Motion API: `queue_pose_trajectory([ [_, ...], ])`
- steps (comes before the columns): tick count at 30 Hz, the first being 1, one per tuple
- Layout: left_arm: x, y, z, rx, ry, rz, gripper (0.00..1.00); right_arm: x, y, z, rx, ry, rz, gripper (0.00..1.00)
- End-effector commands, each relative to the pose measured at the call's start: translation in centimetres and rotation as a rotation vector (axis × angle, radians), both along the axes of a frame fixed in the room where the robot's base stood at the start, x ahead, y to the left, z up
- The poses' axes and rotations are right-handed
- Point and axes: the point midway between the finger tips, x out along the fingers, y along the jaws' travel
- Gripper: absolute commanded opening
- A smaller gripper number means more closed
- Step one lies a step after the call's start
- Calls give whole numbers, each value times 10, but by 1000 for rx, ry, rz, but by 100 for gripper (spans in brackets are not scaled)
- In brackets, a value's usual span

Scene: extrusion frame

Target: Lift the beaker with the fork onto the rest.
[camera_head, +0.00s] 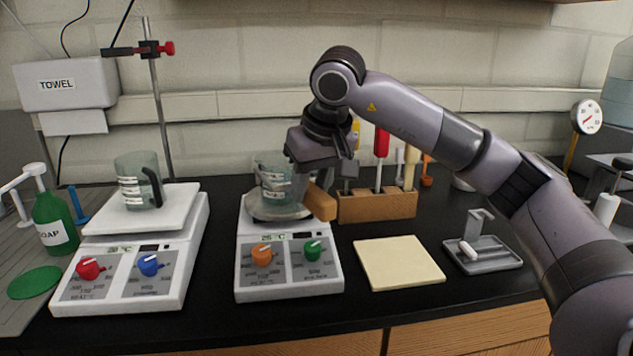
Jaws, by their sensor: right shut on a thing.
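A clear glass beaker (273,173) with teal liquid stands over the middle hotplate (289,280). A grey metal fork (262,212) shows around or under the lower part of the beaker; I cannot tell whether it touches the glass or bears its weight. My right gripper (322,188) points down and is shut on the fork's wooden handle (321,204), just right of the beaker. The gripper hides part of the beaker's right side. A flat cream square pad (398,263), perhaps the rest, lies bare to the right of the hotplate. My left gripper is not in view.
A second beaker (137,181) with a black handle stands on the left hotplate (125,295). A wooden tool block (378,206) stands behind the pad. A small grey tray (483,262) lies right of the pad. The counter between hotplate and pad is clear.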

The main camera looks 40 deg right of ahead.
Motion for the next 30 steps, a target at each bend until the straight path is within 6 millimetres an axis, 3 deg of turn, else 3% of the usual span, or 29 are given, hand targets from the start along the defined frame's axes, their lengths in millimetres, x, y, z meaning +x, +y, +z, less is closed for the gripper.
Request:
queue_pose_trajectory([
  [18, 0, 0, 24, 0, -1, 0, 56, 35, -7, 1, 1, 0, 0, 0],
  [30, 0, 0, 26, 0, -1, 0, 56, 40, -8, 0, -1, -1, 0, 0],
])
